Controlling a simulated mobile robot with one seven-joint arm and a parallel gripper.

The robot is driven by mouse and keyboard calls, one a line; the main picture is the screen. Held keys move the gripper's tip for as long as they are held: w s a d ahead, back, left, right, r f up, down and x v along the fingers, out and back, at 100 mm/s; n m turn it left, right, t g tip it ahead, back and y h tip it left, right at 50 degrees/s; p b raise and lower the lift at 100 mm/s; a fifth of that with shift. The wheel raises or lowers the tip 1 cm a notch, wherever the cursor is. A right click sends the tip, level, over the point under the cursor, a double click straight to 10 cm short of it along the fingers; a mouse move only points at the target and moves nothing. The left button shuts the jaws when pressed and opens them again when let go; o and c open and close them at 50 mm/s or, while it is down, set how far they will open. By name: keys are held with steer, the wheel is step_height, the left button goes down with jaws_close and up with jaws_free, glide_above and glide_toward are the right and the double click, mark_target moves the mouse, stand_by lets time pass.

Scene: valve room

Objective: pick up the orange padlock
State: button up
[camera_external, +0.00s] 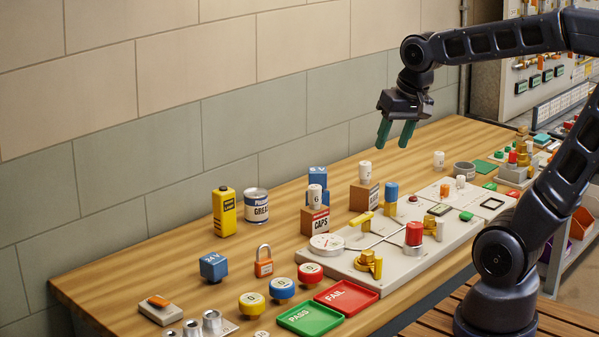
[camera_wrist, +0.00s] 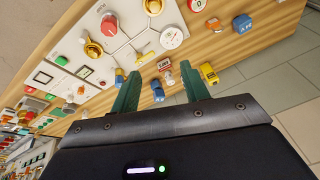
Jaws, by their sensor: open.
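The orange padlock (camera_external: 264,268) with a grey metal shackle stands upright on the wooden workbench (camera_external: 110,278), between the blue 24V cube and the round white gauge. In the wrist view the padlock (camera_wrist: 214,25) is small, near the top, right of the gauge. My gripper (camera_external: 395,138) is high above the back of the bench, well to the right of the padlock and apart from it. Its two green fingers point down, spread and empty. In the wrist view the open gripper (camera_wrist: 159,72) has nothing between its fingertips at close range.
The blue 24V cube (camera_external: 214,267), the gauge (camera_external: 326,244) and several coloured round knobs, including a red one (camera_external: 310,272), stand around the padlock. Behind it are a yellow bottle (camera_external: 224,212) and a grease can (camera_external: 256,206). Green (camera_external: 308,318) and red (camera_external: 346,297) trays lie in front.

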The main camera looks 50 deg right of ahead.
steer(key=w+a+f+m+g, duration=0.1)
steer(key=w+a+f+m, duration=0.25)
steer(key=w, duration=0.25)
steer(key=w+a+f+m+g, duration=0.1)
steer(key=w+a+f+m, duration=0.1)
steer(key=w+a+m, duration=0.3)
steer(key=m+g, duration=0.2)
steer(key=m, duration=0.6)
glide_above(264, 260)
steer(key=shift+n, duration=0.25)
steer(key=f, duration=1.1)
steer(key=shift+d+f, duration=0.25)
steer(key=shift+f, duration=0.15)
steer(key=shift+w+a+f, duration=0.1)
steer(key=shift+a+f, duration=0.05)
steer(key=shift+f, duration=0.05)
step_height(264, 260, down, 11)
steer(key=shift+r, duration=0.1)
steer(key=c, duration=1)
